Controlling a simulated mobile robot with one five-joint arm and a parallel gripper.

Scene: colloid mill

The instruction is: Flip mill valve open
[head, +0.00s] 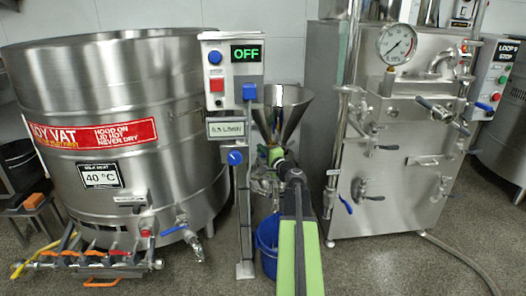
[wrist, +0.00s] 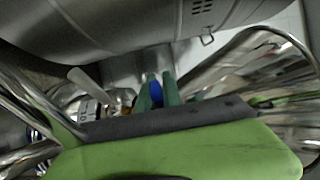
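The mill stands in the middle of the head view, with a steel funnel hopper (head: 284,108) on top and a blue bucket (head: 266,235) low beside it. My arm covers much of the mill's body, and I cannot make out the mill valve clearly in the head view. My gripper (head: 276,156) is at the mill, just below the hopper. In the wrist view, the green fingers of my gripper (wrist: 157,92) stand apart. A blue part (wrist: 156,94), perhaps a valve handle, shows between them. I cannot tell whether the fingers touch it.
A control post with an OFF display (head: 246,53) and a blue knob (head: 235,157) stands close left of my gripper. A large steel vat (head: 120,140) is at the left. A steel machine with a gauge (head: 397,44) and blue-handled valves is at the right.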

